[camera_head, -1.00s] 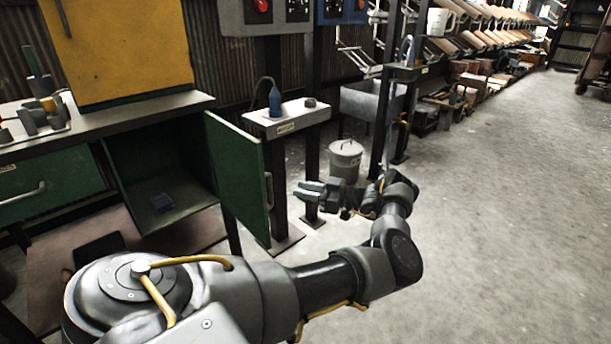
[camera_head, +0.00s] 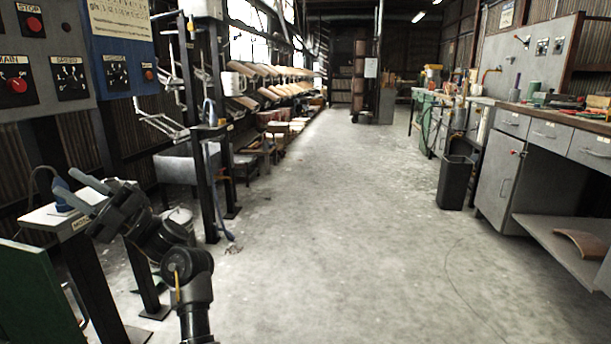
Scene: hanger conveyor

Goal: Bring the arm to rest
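My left gripper (camera_head: 66,180) is at the left of the head view, on my arm that rises from the bottom edge. Its two grey fingers are apart and point up and to the left. I see nothing held between them. The fingers overlap the view of a small white-topped stand (camera_head: 46,218) and a blue bottle-like object (camera_head: 62,197) on it; I cannot tell how far apart in depth they are. My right gripper is not in view.
A green cabinet door (camera_head: 38,290) stands open at lower left. Control panels (camera_head: 40,60) hang above. A grey bin (camera_head: 455,182) and a grey workbench (camera_head: 500,180) stand at right. The concrete floor (camera_head: 340,210) between is clear.

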